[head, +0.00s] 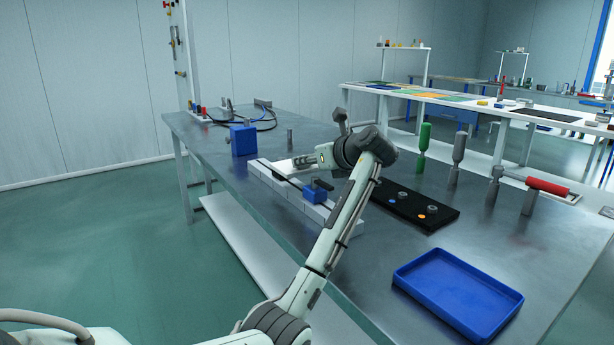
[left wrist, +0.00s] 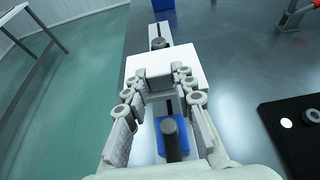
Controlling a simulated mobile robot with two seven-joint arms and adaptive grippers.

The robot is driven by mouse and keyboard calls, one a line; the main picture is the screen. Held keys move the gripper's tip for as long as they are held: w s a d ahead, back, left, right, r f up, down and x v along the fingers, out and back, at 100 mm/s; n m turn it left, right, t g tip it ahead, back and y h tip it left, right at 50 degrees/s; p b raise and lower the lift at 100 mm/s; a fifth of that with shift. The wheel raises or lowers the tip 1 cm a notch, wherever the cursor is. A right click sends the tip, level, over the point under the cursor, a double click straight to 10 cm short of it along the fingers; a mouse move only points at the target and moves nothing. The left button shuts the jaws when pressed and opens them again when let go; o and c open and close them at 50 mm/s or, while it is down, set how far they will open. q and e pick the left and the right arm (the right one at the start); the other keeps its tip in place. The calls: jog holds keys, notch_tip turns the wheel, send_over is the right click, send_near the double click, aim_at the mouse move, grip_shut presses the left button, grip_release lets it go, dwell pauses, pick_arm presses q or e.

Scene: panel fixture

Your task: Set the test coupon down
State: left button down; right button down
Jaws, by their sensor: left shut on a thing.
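My left gripper (head: 303,162) reaches over the long pale fixture rail (head: 335,222) on the steel bench. In the left wrist view its two fingers (left wrist: 160,84) are shut on a grey block at the near edge of a flat white plate, which I take for the test coupon (left wrist: 188,62). In the head view the coupon (head: 284,169) shows partly behind the gripper, over the rail. Whether it touches the rail I cannot tell. A blue clamp block (head: 316,194) with a dark knob sits on the rail, also in the wrist view (left wrist: 160,148). My right gripper is out of view.
A blue box (head: 243,140) stands beyond the rail's far end. A black panel (head: 405,207) with small fittings lies right of the rail. An empty blue tray (head: 455,292) is at the front right. Upright tools, one green (head: 424,137), stand behind. Bench around the tray is clear.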

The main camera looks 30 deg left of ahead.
pick_arm(q)
notch_tip(320, 180, down, 4)
jog(key=shift+r, duration=0.2)
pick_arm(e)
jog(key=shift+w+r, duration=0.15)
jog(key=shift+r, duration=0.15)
pick_arm(q)
jog(key=shift+f, duration=0.1)
jog(key=shift+f+p, duration=0.25)
jog(key=shift+p, duration=0.05)
jog(key=shift+f, duration=0.2)
jog(key=shift+f+p, duration=0.15)
jog(key=shift+p, duration=0.15)
jog(key=c, duration=1.3)
grip_release()
jog(key=shift+o, duration=0.2)
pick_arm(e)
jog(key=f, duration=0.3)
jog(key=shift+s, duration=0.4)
